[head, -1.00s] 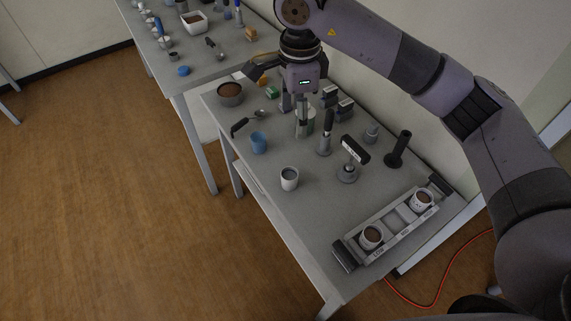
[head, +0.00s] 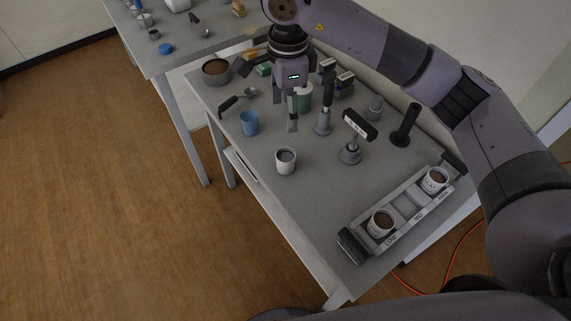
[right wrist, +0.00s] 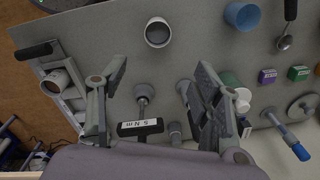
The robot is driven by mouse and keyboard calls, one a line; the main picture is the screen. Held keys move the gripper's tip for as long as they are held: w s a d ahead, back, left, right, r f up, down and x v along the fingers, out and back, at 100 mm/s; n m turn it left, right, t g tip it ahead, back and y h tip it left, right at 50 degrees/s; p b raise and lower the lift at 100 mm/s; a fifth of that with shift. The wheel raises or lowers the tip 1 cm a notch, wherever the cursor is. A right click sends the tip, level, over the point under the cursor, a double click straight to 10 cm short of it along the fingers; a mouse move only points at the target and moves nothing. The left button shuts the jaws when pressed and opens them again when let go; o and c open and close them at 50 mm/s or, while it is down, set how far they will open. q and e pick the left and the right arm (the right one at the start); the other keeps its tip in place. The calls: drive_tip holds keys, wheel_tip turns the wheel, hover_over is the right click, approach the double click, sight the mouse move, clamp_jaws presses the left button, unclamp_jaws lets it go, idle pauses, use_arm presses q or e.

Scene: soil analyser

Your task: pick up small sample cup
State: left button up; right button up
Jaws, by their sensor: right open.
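A small white cup (head: 286,154) with a grey inside stands upright on the grey table (head: 315,215), near its front edge. It also shows at the top of the right wrist view (right wrist: 158,33). Two more white cups with brown contents sit in a labelled rack, one in the LOW slot (head: 381,223) and one in the HIGH slot (head: 436,181); the MID slot is empty. My right gripper (head: 288,118) is open and empty above the table, beyond the white cup and apart from it. Its spread fingers show in the right wrist view (right wrist: 158,85). My left gripper is not in view.
A blue cup (head: 249,123) stands left of the white cup.

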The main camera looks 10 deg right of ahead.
drive_tip(key=p, duration=0.2)
hover_over(286, 155)
drive_tip(key=s, duration=0.2)
wheel_tip(286, 155, down, 11)
drive_tip(key=f+p, duration=0.2)
drive_tip(key=f, duration=0.2)
drive_tip(key=shift+a+f, duration=0.2)
drive_tip(key=shift+w+f, duration=0.1)
drive_tip(key=shift+f, duration=0.35)
drive_tip(key=c, duration=1.3)
drive_tip(key=shift+r, duration=0.15)
